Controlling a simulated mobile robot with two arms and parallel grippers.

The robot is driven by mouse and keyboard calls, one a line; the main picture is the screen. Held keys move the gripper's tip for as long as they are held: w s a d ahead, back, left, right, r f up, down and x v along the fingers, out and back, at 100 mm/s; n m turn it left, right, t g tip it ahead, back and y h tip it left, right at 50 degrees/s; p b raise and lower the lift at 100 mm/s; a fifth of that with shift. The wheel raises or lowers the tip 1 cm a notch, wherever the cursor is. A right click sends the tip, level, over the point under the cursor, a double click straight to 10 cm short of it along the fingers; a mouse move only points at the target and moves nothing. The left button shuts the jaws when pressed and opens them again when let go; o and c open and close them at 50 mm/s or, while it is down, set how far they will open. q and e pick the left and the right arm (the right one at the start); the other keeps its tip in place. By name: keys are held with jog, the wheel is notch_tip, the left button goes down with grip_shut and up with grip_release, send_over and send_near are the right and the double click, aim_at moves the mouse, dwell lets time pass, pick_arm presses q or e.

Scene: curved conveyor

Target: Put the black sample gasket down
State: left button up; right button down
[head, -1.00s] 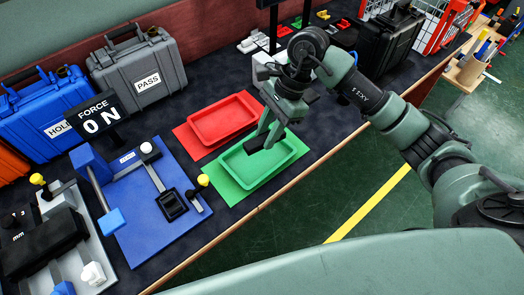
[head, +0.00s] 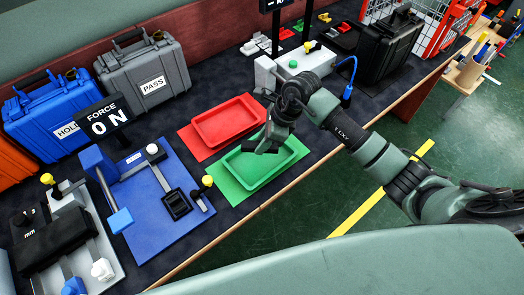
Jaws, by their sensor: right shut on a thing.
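My right gripper (head: 270,143) is over the far right part of the green tray (head: 242,180), pointing down. It is shut on the black sample gasket (head: 266,148), of which only a small dark part shows at the fingertips. Whether the gasket touches the tray cannot be told. The visible floor of the green tray is bare. The red tray (head: 205,140) behind it is empty. My left gripper is out of view.
The blue force-test stand (head: 150,215) with a black square fixture is left of the trays. A caliper case (head: 52,240) lies further left. A grey PASS case (head: 145,80) and a blue HOLD case stand behind. A white device (head: 290,70) is beyond my gripper.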

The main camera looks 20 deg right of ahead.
aim_at(262, 160)
notch_tip(262, 160, down, 6)
jog(key=shift+p, duration=0.3)
jog(key=shift+f, duration=0.1)
jog(key=shift+f, duration=0.1)
jog(key=c, duration=1.1)
grip_release()
jog(key=shift+c, duration=0.2)
jog(key=shift+r, duration=0.2)
jog(key=shift+d+r, duration=0.15)
jog(key=shift+r, duration=0.1)
jog(key=b+v, duration=0.1)
jog(key=v, duration=1)
jog(key=shift+r+b, duration=0.2)
jog(key=shift+b, duration=0.1)
